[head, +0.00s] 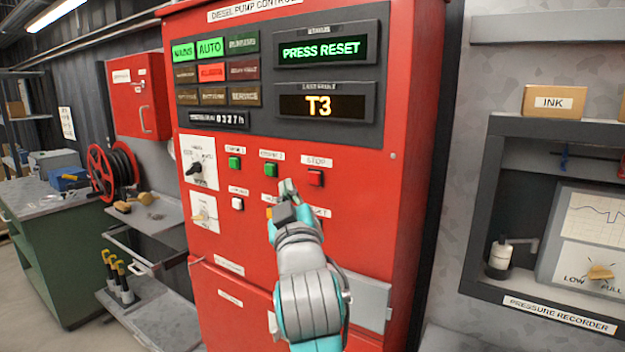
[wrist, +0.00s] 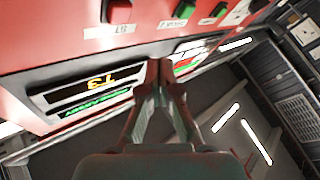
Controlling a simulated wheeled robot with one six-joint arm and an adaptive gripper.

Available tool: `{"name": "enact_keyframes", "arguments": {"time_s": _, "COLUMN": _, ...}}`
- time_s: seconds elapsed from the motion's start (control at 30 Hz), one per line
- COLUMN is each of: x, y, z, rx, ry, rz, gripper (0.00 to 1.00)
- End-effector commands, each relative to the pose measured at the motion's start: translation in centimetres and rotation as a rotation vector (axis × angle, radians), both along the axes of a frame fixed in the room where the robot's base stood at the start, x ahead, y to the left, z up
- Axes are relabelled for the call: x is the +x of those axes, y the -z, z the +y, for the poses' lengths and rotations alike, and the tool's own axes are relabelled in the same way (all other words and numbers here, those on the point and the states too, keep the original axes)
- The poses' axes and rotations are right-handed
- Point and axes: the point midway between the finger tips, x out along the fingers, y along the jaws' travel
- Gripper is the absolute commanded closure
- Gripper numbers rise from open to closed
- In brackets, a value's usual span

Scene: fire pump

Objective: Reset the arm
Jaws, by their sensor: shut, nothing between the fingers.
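My gripper (head: 287,188) is shut and empty. It is raised in front of the red pump control cabinet (head: 360,215), with its tips just left of and below the red STOP button (head: 315,178). My arm extends up from the bottom of the head view. In the wrist view the closed fingertips (wrist: 158,68) show in the middle, with the cabinet panel upside down beyond them. I cannot tell whether the tips touch the panel. A label ending in T is partly hidden behind my gripper.
The upper display (head: 322,50) reads PRESS RESET and the lower one (head: 322,105) reads T3. Green buttons (head: 270,170) and a white button (head: 237,204) sit left of my gripper. A pressure recorder (head: 545,309) is at right; a green workbench (head: 60,260) is at left.

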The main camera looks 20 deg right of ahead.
Motion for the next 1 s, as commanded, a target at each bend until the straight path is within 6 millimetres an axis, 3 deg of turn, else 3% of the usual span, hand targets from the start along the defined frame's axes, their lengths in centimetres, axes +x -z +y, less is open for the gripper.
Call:
{"name": "enact_keyframes", "arguments": {"time_s": 0.43, "x": 0.0, "y": 0.1, "z": 0.0, "rx": 0.0, "ry": 0.0, "rz": 0.001, "gripper": 1.0}}
{"name": "enact_keyframes", "arguments": {"time_s": 0.57, "x": 0.0, "y": 1.5, "z": 0.0, "rx": 0.0, "ry": -0.005, "rz": 0.012, "gripper": 1.0}}
{"name": "enact_keyframes", "arguments": {"time_s": 0.67, "x": -0.2, "y": 4.3, "z": 0.1, "rx": 0.0, "ry": -0.018, "rz": 0.029, "gripper": 1.0}}
{"name": "enact_keyframes", "arguments": {"time_s": 1.0, "x": -3.6, "y": 17.5, "z": 0.2, "rx": 0.024, "ry": -0.086, "rz": 0.113, "gripper": 1.0}}
